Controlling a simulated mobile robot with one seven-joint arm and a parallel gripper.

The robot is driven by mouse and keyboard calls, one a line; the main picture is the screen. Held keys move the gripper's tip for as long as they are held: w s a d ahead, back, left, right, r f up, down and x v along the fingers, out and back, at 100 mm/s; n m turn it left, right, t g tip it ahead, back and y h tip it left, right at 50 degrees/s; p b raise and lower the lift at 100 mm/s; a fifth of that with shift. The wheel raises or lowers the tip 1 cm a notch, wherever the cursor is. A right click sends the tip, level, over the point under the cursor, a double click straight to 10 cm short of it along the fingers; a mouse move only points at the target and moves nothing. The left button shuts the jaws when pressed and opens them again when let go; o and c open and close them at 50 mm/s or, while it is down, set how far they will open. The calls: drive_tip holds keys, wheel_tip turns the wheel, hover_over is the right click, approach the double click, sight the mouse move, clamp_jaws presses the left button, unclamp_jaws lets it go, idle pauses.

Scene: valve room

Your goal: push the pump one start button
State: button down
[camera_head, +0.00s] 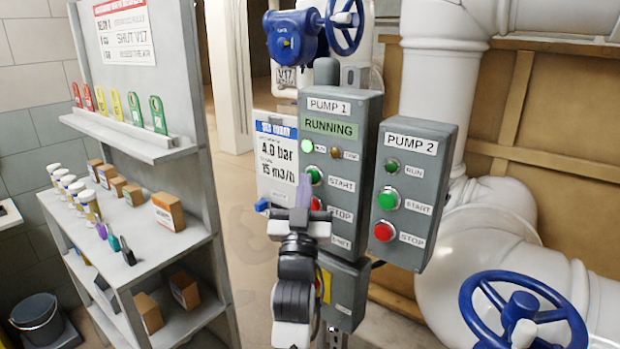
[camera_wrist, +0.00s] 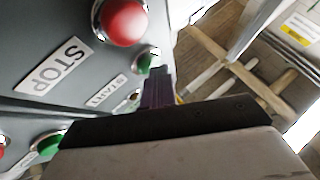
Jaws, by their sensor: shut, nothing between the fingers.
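The pump 1 panel (camera_head: 352,108) is a grey box with a "RUNNING" display (camera_head: 330,126) showing green and a bright green lamp (camera_head: 307,146). Its green start button (camera_head: 316,175) is beside the "START" label, partly behind my fingertips; its red stop button (camera_head: 315,204) is just below. My gripper (camera_head: 304,188) is shut and empty, its purple fingertips at the start button. In the wrist view the fingertips (camera_wrist: 158,80) overlap the lower edge of the green start button (camera_wrist: 147,60), with the red stop button (camera_wrist: 122,20) near. I cannot tell whether they touch.
The pump 2 panel (camera_head: 418,195) with its own green and red buttons stands close on the right. A blue handwheel (camera_head: 520,312) and white pipes are farther right. A grey shelf (camera_head: 150,150) with tags, jars and boxes stands left.

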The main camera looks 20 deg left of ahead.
drive_tip(key=shift+s+a+b, duration=0.25)
drive_tip(key=shift+s+b, duration=0.35)
drive_tip(key=shift+s, duration=0.2)
drive_tip(key=s+b, duration=0.1)
drive_tip(key=s+a, duration=0.1)
drive_tip(key=s, duration=0.1)
drive_tip(key=s+b, duration=0.1)
drive_tip(key=shift+s+a+b, duration=0.35)
idle(0.5)
